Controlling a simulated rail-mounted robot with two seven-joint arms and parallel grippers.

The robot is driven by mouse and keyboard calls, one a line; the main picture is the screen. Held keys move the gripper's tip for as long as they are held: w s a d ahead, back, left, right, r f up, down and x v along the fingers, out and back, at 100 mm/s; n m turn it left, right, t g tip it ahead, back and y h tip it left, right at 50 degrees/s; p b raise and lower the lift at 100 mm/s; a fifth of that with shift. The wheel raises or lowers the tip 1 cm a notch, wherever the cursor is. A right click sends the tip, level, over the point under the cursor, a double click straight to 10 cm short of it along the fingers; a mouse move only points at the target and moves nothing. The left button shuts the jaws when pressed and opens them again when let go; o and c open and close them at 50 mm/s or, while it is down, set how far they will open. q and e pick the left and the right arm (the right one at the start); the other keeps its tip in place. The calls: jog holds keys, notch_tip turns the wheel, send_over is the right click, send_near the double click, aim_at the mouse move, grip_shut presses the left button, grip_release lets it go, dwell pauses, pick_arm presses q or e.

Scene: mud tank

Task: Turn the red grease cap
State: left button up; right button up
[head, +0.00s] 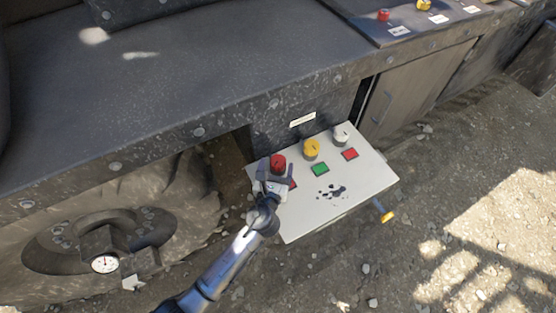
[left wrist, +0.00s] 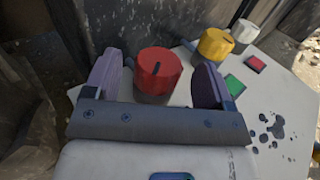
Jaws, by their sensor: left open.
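The red grease cap (head: 278,162) is a round red knob with a dark mark on top, at the left of the back row on a white panel (head: 330,217). In the left wrist view the red cap (left wrist: 158,70) sits between the two spread fingers of my left gripper (left wrist: 158,84), with a gap on each side. In the head view my left gripper (head: 275,178) is at the panel's left edge, right at the cap. It is open. A red square beside the cap is partly hidden by the gripper. My right gripper is not in view.
A yellow knob (head: 312,149) and a white knob (head: 341,135) stand to the right of the red cap. Green (head: 320,169) and red (head: 349,154) squares lie before them. Dark stains mark the panel. A gauge (head: 104,264) is at lower left, a yellow-tipped handle (head: 387,217) at the panel's right.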

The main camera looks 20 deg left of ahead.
pick_arm(q)
jog(key=shift+w+a, duration=0.15)
jog(key=shift+w, duration=0.55)
jog(key=shift+w+a, duration=0.1)
jog(key=shift+w, duration=0.55)
jog(key=c, duration=0.9)
